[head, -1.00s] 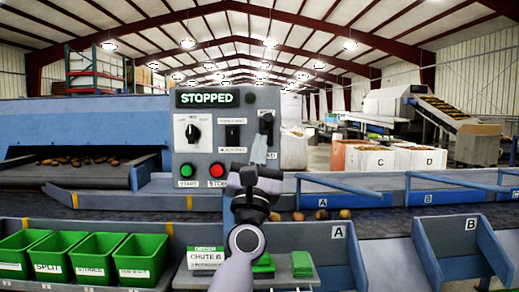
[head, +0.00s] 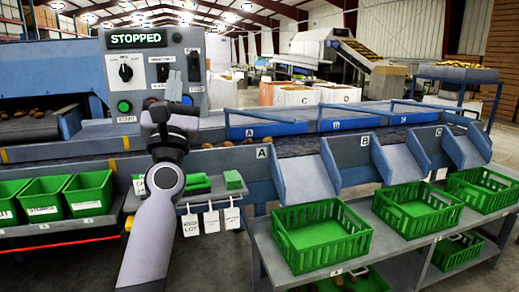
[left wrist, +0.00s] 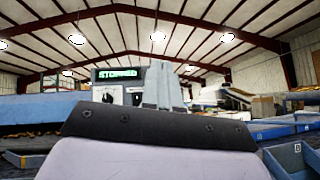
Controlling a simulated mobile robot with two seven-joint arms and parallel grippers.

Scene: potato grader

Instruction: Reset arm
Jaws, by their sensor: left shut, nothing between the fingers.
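My left gripper (head: 174,88) is raised in front of the lower right of the grey control panel (head: 118,72), its fingers pointing up and shut with nothing between them. In the left wrist view the closed fingers (left wrist: 162,88) stand in front of the panel, whose display (left wrist: 115,74) also shows there. The display (head: 137,39) reads STOPPED in the head view. A dark switch (head: 193,65) sits just right of the fingertips; I cannot tell whether they touch the panel. The green button (head: 124,106) is clear, while the gripper partly covers the stop button area. My right gripper is out of view.
Green bins (head: 88,190) stand at left. A small shelf with green blocks (head: 234,179) and hanging tags (head: 212,222) is beside my arm. Green crates (head: 322,236) sit on a bench below chutes A to C. Potatoes (head: 228,143) lie on the belt behind.

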